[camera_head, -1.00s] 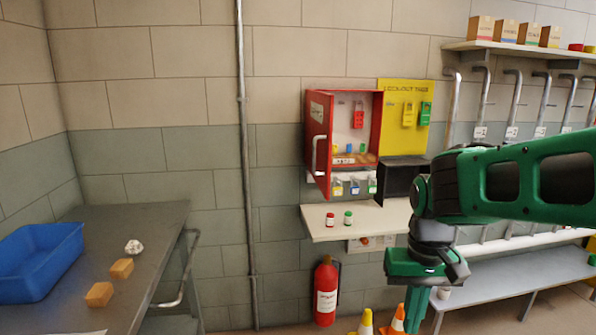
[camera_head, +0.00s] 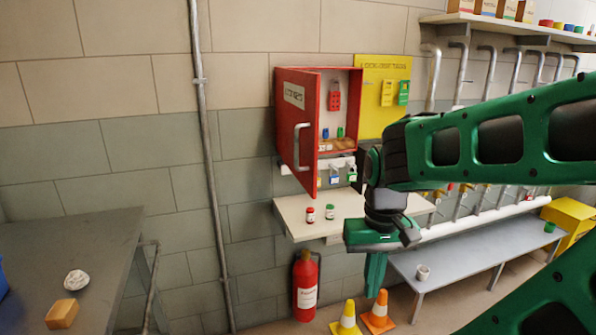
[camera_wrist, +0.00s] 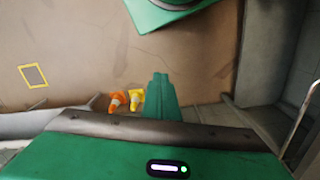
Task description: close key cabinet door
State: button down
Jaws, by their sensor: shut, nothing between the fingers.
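The red key cabinet (camera_head: 340,110) hangs on the wall, open, with tags and small items inside. Its red door (camera_head: 297,115) is hinged on the left and stands swung out, with a pale vertical handle (camera_head: 298,147) on its outer face. My gripper (camera_head: 375,272) is to the right of the door and lower, in front of the small shelf, pointing down. It touches nothing that I can see. In the wrist view my gripper (camera_wrist: 161,85) is shut and empty above the floor; the cabinet does not show there.
A shelf (camera_head: 292,215) below the cabinet holds a red jar (camera_head: 310,215) and a green jar (camera_head: 330,211). A fire extinguisher (camera_head: 305,288) and cones (camera_head: 378,312) stand below. A grey table (camera_head: 60,245) is at left. A yellow board (camera_head: 383,75) is right of the cabinet.

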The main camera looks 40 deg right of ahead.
jog(key=w+d+r+n+t+h, duration=0.1)
jog(key=w+d+r+h, duration=0.1)
jog(key=w+r, duration=0.5)
jog(key=w+d+r+h, duration=0.2)
jog(key=w+r, duration=0.4)
jog(key=w, duration=0.4)
jog(key=w+a+r+t+h, duration=0.2)
jog(key=w+a+r+h, duration=0.1)
jog(key=w+a+r, duration=0.7)
send_near(309, 181)
notch_tip(309, 181, down, 3)
jog(key=w+a, duration=0.2)
jog(key=shift+n, duration=0.4)
jog(key=d, duration=0.2)
jog(key=s+d, duration=0.1)
jog(key=d, duration=0.1)
jog(key=shift+s+d, duration=0.1)
jog(key=shift+d, duration=0.1)
